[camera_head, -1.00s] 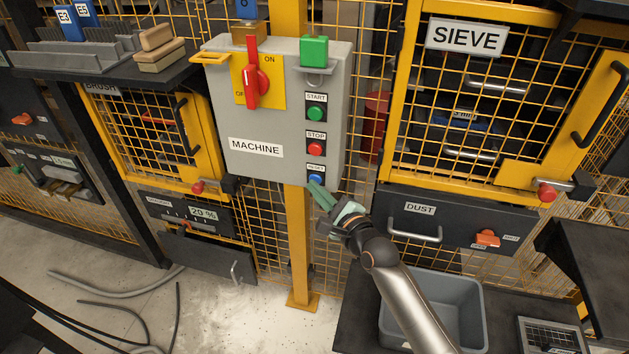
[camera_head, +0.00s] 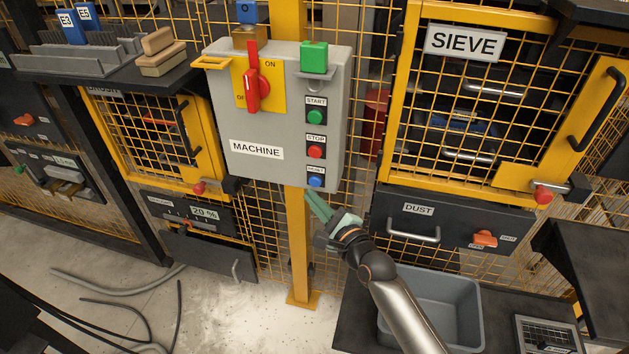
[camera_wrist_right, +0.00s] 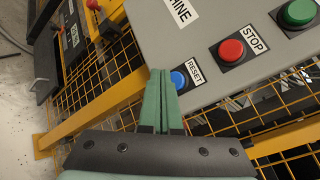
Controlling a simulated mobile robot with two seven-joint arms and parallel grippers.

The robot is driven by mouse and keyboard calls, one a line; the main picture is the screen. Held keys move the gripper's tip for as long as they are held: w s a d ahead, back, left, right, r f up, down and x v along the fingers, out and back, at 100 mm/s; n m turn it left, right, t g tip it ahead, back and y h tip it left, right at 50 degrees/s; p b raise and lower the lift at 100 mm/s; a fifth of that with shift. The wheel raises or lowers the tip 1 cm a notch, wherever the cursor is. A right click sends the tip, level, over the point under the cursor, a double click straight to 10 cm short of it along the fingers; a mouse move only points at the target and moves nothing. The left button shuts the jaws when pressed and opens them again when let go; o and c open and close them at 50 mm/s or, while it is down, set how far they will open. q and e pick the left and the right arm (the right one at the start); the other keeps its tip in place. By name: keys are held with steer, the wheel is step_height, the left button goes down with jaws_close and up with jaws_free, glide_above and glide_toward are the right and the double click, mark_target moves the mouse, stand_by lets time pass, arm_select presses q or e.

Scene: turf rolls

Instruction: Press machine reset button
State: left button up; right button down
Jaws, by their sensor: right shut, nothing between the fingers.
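The blue reset button (camera_head: 315,182) sits low on the right side of the grey machine box (camera_head: 240,172), below the red stop button (camera_head: 315,152) and the green start button (camera_head: 315,116). In the wrist view the blue button (camera_wrist_right: 178,79) shows just right of the fingertips, beside its RESET label (camera_wrist_right: 194,72). My right gripper (camera_head: 309,196) is shut and empty, with its green fingertips just below and left of the button in the head view. It also shows in the wrist view (camera_wrist_right: 161,72). The fingertips look apart from the button. My left gripper is not in view.
A red rotary switch (camera_head: 254,78) and a green block (camera_head: 314,56) are on the box. The dust drawer (camera_head: 418,222) and sieve door (camera_head: 500,180) are to the right. A yellow post (camera_head: 298,250) runs under the box.

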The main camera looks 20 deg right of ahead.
steer(key=s+a+p, duration=0.2)
steer(key=s, duration=0.1)
steer(key=shift+s+a, duration=0.2)
steer(key=shift+s, duration=0.05)
stand_by(0.7)
steer(key=s+f+n+g+p, duration=0.1)
steer(key=s+f+n+g, duration=0.1)
steer(key=s+f+n, duration=0.2)
steer(key=s+d+f+n+g+p, duration=0.1)
steer(key=s+f+n+g, duration=0.2)
steer(key=s+n, duration=0.8)
steer(key=s+f+n+g+h+p, duration=0.1)
steer(key=s+f+n+g, duration=0.1)
steer(key=s+f+n, duration=0.5)
steer(key=s+n, duration=0.1)
steer(key=n, duration=0.3)
steer(key=shift+s+d+f+p, duration=0.15)
steer(key=shift+f+p, duration=0.1)
steer(key=shift+p, duration=0.15)
stand_by(3.8)
